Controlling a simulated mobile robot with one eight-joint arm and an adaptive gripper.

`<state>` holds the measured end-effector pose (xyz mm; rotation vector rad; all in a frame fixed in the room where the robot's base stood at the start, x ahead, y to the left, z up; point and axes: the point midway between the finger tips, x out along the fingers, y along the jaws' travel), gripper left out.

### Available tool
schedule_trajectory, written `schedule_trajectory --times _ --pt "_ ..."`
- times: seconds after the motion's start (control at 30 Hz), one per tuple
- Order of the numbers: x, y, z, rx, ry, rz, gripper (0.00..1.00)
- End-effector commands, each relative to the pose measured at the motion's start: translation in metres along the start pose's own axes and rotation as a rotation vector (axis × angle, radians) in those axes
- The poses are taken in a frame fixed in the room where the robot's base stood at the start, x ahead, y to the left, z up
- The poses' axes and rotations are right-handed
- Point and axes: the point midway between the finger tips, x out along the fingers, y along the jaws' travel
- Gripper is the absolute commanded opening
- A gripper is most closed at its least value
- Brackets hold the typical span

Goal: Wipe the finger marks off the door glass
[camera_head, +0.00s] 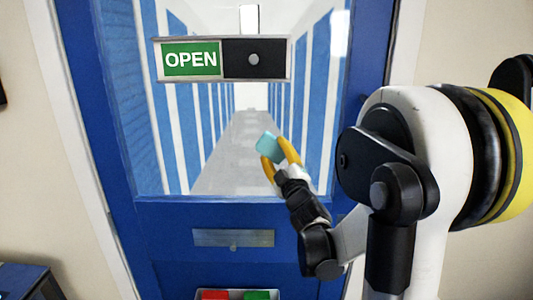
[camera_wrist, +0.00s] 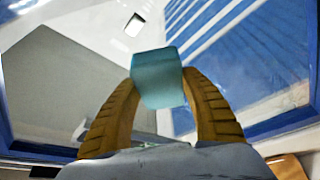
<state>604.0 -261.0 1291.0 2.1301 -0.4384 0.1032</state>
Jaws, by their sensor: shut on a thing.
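The door glass (camera_head: 225,172) fills the upper part of a blue door in the head view. A corridor with blue and white striped walls shows through it. My gripper (camera_head: 276,150) has yellow fingers and is shut on a light teal block or pad (camera_head: 266,144), in front of the lower right part of the glass. In the wrist view the teal pad (camera_wrist: 158,78) sits between both fingers and sticks out past their tips. I cannot tell if the pad touches the glass. I cannot make out any finger marks.
A sliding sign (camera_head: 190,60) reading OPEN spans the upper glass. Below the glass are the blue door panel (camera_head: 165,222) and a silver plate (camera_head: 233,238). A holder with red and green pieces (camera_head: 236,294) is at the bottom. A dark blue item (camera_head: 28,282) stands lower left.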

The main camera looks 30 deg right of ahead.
Motion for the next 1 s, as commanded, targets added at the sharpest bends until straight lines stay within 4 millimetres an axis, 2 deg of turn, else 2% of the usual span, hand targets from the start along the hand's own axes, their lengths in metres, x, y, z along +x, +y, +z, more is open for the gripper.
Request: schedule_trajectory --times 0.43,1.0 --pt "-0.003 0.003 0.004 0.001 -0.003 0.0 0.27" --pt "-0.054 0.003 -0.018 0.001 -0.001 0.0 0.27"
